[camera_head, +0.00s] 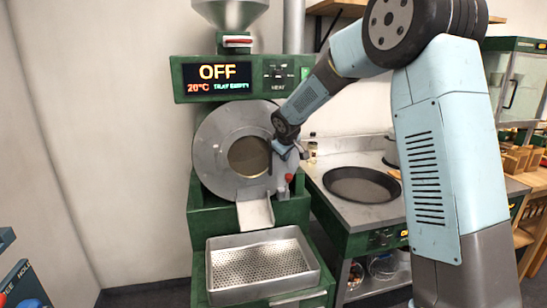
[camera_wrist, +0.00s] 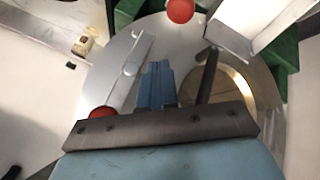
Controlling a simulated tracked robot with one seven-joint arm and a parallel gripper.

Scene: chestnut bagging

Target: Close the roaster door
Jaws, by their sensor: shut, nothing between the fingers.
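The green roaster (camera_head: 250,212) stands in the middle of the head view. Its round grey metal front (camera_head: 212,150) surrounds a tan round window or opening (camera_head: 249,157), also in the wrist view (camera_wrist: 232,92). I cannot tell whether the door is fully shut. A dark bar-like handle (camera_wrist: 207,75) stands beside that window. My gripper (camera_head: 284,152) is at the right side of the round front. In the wrist view its blue fingers (camera_wrist: 157,82) are together and empty, left of the dark handle. Whether they touch the front is unclear.
A metal chute (camera_head: 256,211) juts out above a perforated tray (camera_head: 262,265). A red-knobbed lever (camera_head: 288,180) stands close below my gripper. A dark pan (camera_head: 362,184) sits on the counter at right. The display reads OFF, 20°C and TRAY EMPTY.

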